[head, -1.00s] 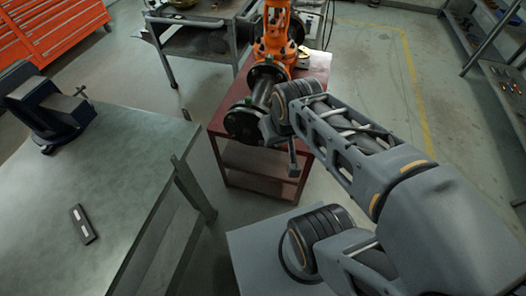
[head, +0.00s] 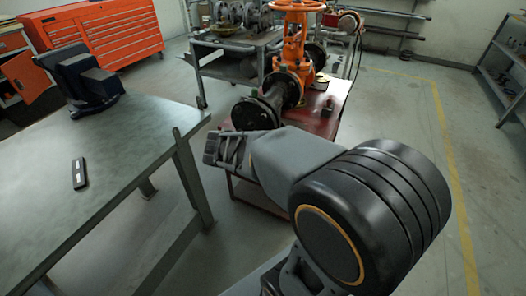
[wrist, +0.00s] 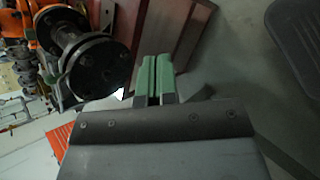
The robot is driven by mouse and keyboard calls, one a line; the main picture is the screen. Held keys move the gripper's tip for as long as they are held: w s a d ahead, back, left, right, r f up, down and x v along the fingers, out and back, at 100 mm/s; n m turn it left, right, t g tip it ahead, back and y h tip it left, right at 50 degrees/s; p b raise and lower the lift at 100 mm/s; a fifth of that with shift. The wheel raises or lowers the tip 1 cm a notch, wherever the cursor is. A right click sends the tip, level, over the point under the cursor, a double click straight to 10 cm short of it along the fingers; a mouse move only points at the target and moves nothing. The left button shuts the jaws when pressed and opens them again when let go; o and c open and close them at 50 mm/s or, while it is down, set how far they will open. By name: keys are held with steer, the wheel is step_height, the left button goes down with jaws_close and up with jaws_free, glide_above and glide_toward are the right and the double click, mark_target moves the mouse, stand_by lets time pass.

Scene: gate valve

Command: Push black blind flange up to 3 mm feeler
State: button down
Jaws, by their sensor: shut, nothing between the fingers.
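The orange gate valve (head: 295,52) stands on the red table with a dark flanged pipe (head: 275,92) running toward me. A round black flange (head: 255,114), which looks like the blind flange, is at the pipe's near end. In the wrist view its dark face with bolt holes (wrist: 98,68) is at upper left. My gripper (wrist: 155,62) has green fingers shut together with nothing between them. In that view it is right of the flange, apart from it in the picture. In the head view my arm hides the table below the flange. I cannot make out the feeler.
The red table (head: 325,112) carries the valve. A green-topped workbench (head: 110,160) with a blue vise (head: 82,75) is at left, with a small dark object (head: 79,173) on it. A grey cart (head: 238,60) stands behind. Floor at right is open.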

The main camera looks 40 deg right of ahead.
mark_target(252, 121)
steer(key=w+d+f+n+t+h+b, duration=0.3)
steer(key=w+f+n+t+h+b, duration=0.35)
steer(key=w+f+n+b, duration=0.55)
steer(key=w+d+r+n+b, duration=0.1)
steer(key=w+d+r+b, duration=0.1)
steer(key=w+d, duration=0.6)
steer(key=d+t, duration=0.1)
steer(key=d, duration=0.2)
steer(key=shift+n, duration=0.3)
